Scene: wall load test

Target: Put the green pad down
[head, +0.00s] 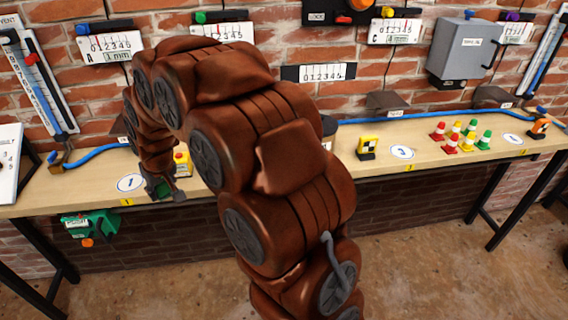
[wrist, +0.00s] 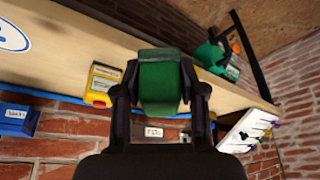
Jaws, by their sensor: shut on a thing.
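The green pad (wrist: 158,88) sits between the two dark fingers of my gripper (wrist: 160,95) in the wrist view, and the fingers are shut on it. In the head view my gripper (head: 166,190) is at the left part of the bench (head: 235,185), near its front edge. A small part of the green pad (head: 163,187) shows there. It is just right of the white round mark "1" (head: 130,183). I cannot tell whether the pad touches the bench top.
A yellow block with a red top (head: 182,163) stands close behind my gripper. A green device (head: 88,225) hangs at the bench front, lower left. Small coloured cones (head: 466,135) and a yellow-black block (head: 367,148) stand further right. My arm hides the bench's middle.

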